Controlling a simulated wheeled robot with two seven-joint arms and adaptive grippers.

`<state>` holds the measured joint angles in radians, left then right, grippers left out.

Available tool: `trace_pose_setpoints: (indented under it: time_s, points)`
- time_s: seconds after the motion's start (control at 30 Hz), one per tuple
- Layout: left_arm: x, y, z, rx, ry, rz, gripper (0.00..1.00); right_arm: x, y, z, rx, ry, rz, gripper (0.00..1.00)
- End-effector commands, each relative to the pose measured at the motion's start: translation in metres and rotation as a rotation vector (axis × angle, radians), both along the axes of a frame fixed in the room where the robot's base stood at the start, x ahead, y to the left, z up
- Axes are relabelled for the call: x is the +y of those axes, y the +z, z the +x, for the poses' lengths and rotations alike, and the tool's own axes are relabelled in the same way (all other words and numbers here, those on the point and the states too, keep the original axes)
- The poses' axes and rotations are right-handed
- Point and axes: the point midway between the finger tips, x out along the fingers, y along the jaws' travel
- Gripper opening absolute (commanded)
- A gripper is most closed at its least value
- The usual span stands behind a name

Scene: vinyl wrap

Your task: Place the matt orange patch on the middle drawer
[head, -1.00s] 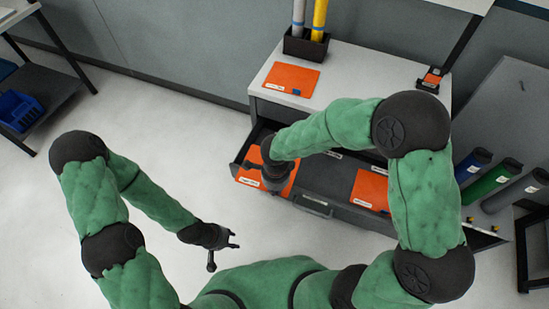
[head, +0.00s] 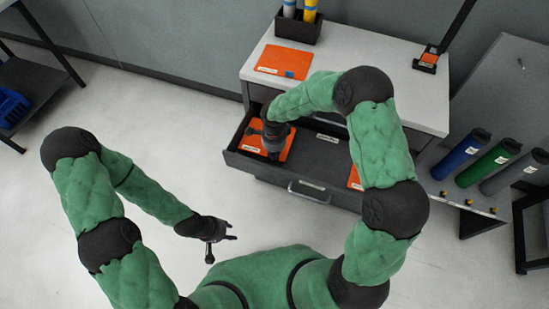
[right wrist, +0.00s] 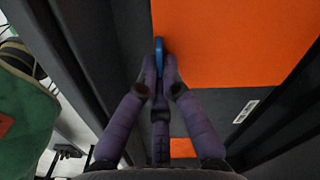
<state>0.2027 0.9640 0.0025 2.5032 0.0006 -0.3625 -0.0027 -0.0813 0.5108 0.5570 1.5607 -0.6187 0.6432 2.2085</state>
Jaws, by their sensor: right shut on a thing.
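An orange patch (head: 272,150) with a white label lies at the left of the open drawer (head: 318,160). A second orange patch (head: 354,180) in the drawer is mostly hidden by my right arm. A third, with a blue tab, lies on the cabinet top (head: 283,58). The labels are too small to read, so I cannot tell which is matt. My right gripper (head: 276,131) is over the left patch. In the right wrist view its fingers are shut on a blue tab (right wrist: 160,54) beside a large orange patch (right wrist: 235,38). My left gripper (head: 225,242) is open and empty, away from the cabinet.
A dark holder (head: 298,28) with rolls stands at the cabinet's back left, and a small orange-black device (head: 429,59) at its right. Blue (head: 466,150), green and grey rolls lean at the right.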

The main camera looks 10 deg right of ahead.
Motion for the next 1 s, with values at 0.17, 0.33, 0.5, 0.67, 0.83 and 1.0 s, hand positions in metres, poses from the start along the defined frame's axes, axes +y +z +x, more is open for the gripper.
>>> trace_pose_setpoints:
  time_s: [0.17, 0.33, 0.5, 0.67, 0.83, 1.0]
  points:
    - [0.000, -0.005, 0.000, 0.000, 0.000, 0.000, 0.40, -0.002, -0.012, 0.007, 0.000, 0.000, 0.000, 0.00]
    - [0.000, -0.016, 0.000, 0.000, 0.000, 0.000, 0.40, -0.002, -0.036, 0.006, 0.001, 0.000, 0.001, 0.00]
    - [0.000, -0.016, 0.000, 0.000, 0.000, 0.000, 0.40, -0.002, -0.037, 0.006, -0.002, 0.000, 0.000, 0.00]
    - [0.000, -0.017, 0.000, 0.000, 0.000, 0.000, 0.40, -0.002, -0.037, 0.006, -0.002, 0.000, 0.000, 0.00]
    - [0.000, -0.020, 0.000, 0.000, 0.000, 0.000, 0.40, -0.002, -0.040, 0.006, -0.001, 0.000, 0.001, 0.18]
    - [0.000, -0.019, 0.000, 0.000, 0.000, 0.000, 0.40, -0.002, -0.039, 0.006, -0.002, 0.000, 0.000, 0.31]
